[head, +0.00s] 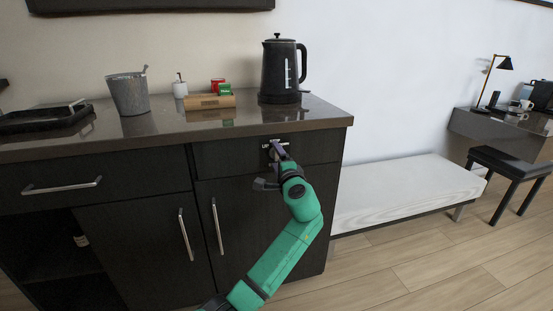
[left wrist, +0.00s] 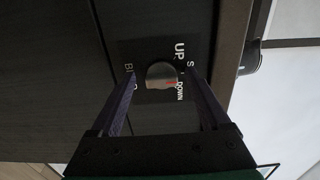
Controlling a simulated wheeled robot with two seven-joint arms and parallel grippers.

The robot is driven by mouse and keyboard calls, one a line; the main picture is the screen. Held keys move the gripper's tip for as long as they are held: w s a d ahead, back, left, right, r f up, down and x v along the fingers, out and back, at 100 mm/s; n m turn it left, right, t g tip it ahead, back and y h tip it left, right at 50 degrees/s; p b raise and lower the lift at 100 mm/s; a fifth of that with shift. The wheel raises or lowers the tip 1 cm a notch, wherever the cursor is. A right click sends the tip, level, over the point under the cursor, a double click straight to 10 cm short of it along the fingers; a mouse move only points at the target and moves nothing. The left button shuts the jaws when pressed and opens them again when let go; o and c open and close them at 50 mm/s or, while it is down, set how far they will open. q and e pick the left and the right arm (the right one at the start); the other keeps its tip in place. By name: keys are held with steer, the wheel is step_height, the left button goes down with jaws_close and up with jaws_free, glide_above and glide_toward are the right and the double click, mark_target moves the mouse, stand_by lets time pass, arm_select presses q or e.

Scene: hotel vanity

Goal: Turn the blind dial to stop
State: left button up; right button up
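The blind dial (left wrist: 161,73) is a small round grey knob on a dark panel, seen in the left wrist view. My left gripper (left wrist: 161,85) is open, with one finger on each side of the knob and a visible gap to each. In the head view my left gripper (head: 278,148) is at the cabinet's upper right front, under the counter edge, and hides most of the dial. My right gripper is not in view.
The dark cabinet (head: 130,180) has bar handles on its front. On its counter (head: 170,128) stand a black kettle (head: 280,72), a metal bucket (head: 128,94), a wooden box (head: 209,102) and a black tray (head: 40,119). A white bench (head: 400,190) stands to the right.

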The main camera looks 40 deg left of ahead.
arm_select(q)
steer(key=shift+s+d, duration=0.2)
steer(key=shift+d, duration=0.15)
steer(key=v, duration=1.3)
steer(key=shift+s+d+p, duration=0.2)
steer(key=shift+d+p, duration=0.1)
steer(key=shift+p, duration=0.15)
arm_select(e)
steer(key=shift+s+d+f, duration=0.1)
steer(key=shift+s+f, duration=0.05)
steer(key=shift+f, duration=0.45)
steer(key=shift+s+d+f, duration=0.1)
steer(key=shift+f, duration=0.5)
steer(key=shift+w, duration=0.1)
